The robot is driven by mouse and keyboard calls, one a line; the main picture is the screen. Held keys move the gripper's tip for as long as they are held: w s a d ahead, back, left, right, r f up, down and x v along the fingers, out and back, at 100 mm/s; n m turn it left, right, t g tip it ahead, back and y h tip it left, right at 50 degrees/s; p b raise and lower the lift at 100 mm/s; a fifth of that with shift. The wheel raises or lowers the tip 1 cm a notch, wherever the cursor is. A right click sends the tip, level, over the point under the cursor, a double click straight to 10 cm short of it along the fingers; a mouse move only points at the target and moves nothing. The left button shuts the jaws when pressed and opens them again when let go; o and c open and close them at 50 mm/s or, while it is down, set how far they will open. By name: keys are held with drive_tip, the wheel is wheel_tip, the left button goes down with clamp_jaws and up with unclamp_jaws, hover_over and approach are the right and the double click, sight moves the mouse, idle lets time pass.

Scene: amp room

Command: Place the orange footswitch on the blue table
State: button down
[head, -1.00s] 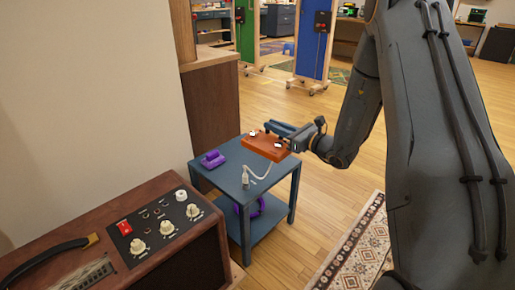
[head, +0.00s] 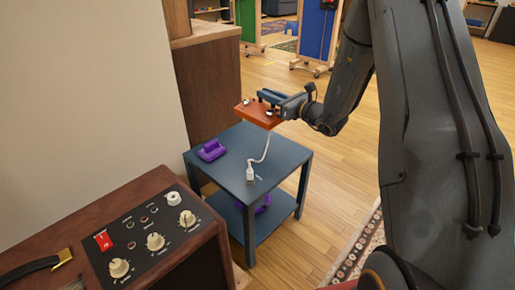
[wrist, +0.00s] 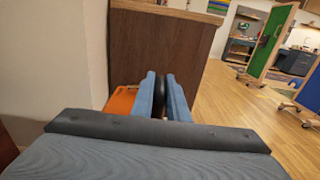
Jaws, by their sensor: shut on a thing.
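The orange footswitch (head: 256,114) is in my gripper (head: 270,101), raised over the far part of the blue table (head: 285,158) in the head view. Its pale cable hangs down to a plug end at the table top. In the wrist view, part of the orange footswitch (wrist: 121,103) shows left of the fingers of my gripper (wrist: 164,98). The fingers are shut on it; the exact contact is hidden.
A purple object (head: 212,151) lies on the table's left part, and another purple piece is on the lower shelf. A brown amplifier (head: 150,235) stands in front. A wooden cabinet (head: 208,85) stands behind. The table's front and right are clear.

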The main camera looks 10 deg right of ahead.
wheel_tip(320, 180, down, 3)
drive_tip(key=w+b, duration=0.2)
drive_tip(key=b, duration=0.4)
hover_over(265, 141)
wheel_tip(265, 141, down, 10)
drive_tip(key=shift+d+f, duration=0.15)
drive_tip(key=c, duration=2.1)
unclamp_jaws()
drive_tip(key=shift+f, duration=0.1)
drive_tip(key=o, duration=0.4)
